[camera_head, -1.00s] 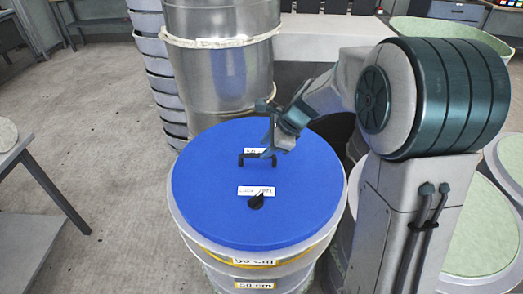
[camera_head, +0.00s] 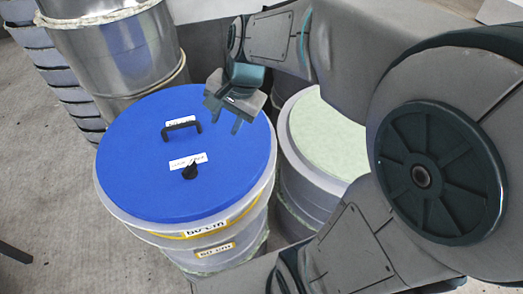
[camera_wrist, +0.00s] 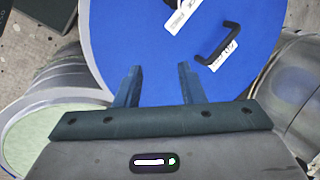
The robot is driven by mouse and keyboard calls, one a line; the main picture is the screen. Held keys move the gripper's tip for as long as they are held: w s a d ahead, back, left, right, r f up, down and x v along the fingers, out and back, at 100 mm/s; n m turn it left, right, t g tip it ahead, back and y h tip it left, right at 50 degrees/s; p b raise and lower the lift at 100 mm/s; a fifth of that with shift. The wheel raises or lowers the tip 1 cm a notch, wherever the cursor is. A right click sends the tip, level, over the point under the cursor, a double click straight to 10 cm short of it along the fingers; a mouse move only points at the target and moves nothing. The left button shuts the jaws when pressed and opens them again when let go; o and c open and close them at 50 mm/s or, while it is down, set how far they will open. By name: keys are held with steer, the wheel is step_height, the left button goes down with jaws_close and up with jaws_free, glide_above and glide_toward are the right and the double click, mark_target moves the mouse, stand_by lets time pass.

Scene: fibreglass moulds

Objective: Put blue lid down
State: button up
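The round blue lid (camera_head: 224,166) lies flat on top of a translucent barrel-like mould (camera_head: 225,233) with yellow bands and size labels. A black handle (camera_head: 181,127) stands up from the lid, with white labels and a small black knob beside it. My gripper (camera_head: 222,116) is open and empty, above the lid's right edge and apart from the handle. In the wrist view, the open fingers (camera_wrist: 158,88) reach over the lid's edge, and the handle (camera_wrist: 219,46) is beyond them to the right.
A mould with a pale green top (camera_head: 325,140) stands just right of the blue-lidded one. A shiny metal drum stack (camera_head: 115,50) stands behind left, with stacked grey containers (camera_head: 55,70) beside it.

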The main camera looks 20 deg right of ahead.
steer(key=s+d+f+n+h, duration=0.2)
steer(key=s+d+n+h, duration=0.1)
steer(key=s+n, duration=0.6)
steer(key=shift+s+d+f, duration=0.3)
steer(key=shift+s+d, duration=0.55)
steer(key=shift+d, duration=0.05)
